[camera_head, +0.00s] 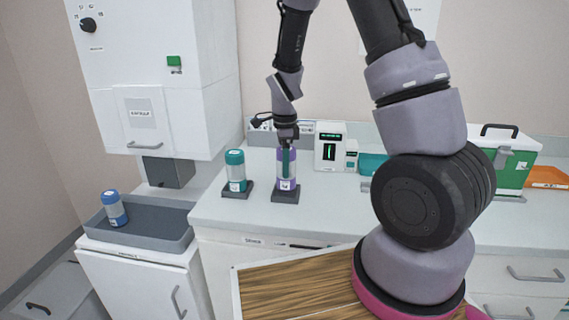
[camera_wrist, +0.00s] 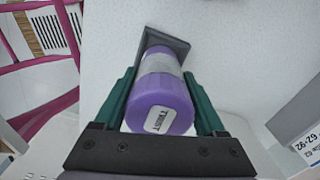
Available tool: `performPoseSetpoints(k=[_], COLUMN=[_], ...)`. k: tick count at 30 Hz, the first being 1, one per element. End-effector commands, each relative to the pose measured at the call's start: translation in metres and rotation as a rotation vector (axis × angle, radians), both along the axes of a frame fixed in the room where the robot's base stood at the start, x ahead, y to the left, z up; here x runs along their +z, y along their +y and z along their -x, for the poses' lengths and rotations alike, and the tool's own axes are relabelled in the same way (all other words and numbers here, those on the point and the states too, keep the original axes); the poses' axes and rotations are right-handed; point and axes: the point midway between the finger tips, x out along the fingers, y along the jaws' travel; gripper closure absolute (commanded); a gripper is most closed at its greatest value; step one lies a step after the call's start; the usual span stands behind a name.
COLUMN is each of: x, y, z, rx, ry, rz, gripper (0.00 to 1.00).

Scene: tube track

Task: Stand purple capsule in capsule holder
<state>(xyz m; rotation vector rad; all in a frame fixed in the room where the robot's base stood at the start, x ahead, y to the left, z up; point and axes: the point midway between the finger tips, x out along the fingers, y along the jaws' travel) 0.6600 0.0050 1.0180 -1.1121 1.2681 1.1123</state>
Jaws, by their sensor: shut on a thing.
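The purple capsule (camera_head: 288,183) is upright on the counter, with a pale band around its middle and a lower label. Its base is at a dark square capsule holder (camera_head: 285,197); I cannot tell whether it is fully seated. My gripper (camera_head: 286,160) comes down from above and is shut on the capsule. In the wrist view, the green fingers of my gripper (camera_wrist: 161,85) lie on either side of the purple capsule (camera_wrist: 160,95), whose lid reads TWIST. The grey holder (camera_wrist: 178,44) shows around its far end.
A teal capsule (camera_head: 235,166) stands in a similar holder just left. A blue capsule (camera_head: 114,206) sits in a grey tray (camera_head: 150,240) at the left. A white device (camera_head: 330,148) stands behind right. The counter front is clear.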

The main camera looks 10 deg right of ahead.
Motion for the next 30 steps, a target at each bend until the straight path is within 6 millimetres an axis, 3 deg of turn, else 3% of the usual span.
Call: performPoseSetpoints(k=[30], x=[-0.02], y=[0.0], z=[0.0], rx=[-0.001], ry=[0.0], rz=[0.0], gripper=[0.94])
